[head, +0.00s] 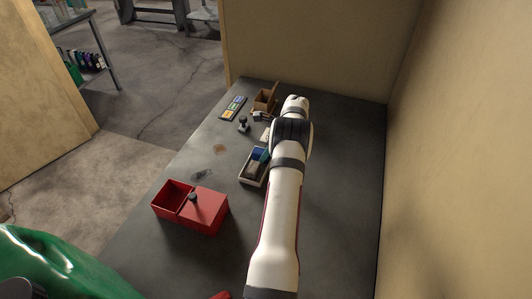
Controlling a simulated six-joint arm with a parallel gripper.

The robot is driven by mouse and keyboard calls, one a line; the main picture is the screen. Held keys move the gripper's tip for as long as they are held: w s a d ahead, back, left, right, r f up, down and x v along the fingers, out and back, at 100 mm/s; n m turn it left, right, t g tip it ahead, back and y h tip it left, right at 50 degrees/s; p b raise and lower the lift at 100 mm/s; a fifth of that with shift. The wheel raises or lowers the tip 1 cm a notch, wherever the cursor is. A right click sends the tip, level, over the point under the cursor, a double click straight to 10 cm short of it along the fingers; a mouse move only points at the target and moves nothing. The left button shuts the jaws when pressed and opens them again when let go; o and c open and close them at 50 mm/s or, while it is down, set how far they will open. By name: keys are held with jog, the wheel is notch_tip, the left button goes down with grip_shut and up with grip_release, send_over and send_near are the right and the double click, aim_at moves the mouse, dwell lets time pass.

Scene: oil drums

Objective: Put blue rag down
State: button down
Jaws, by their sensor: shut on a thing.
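A small blue patch (258,153), which may be the blue rag, shows at the far end of a shallow light-rimmed tray (243,179) on the grey bench. I cannot tell whether it rests in the tray or is held above it. My white arm reaches up the bench just right of the tray and covers what lies behind it. My gripper's fingers are hidden behind the arm, so their hold does not show.
A red box (206,211) with an open compartment stands nearer on the grey bench (340,200). A brown open carton (265,100), a small dark-topped item (243,124) and a flat coloured strip (233,108) lie farther back. A green drum (60,265) is at lower left. Walls close the back and right.

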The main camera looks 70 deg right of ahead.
jog(key=shift+f, duration=0.15)
jog(key=c, duration=0.7)
grip_release()
jog(key=shift+c, duration=0.2)
jog(key=v, duration=1.2)
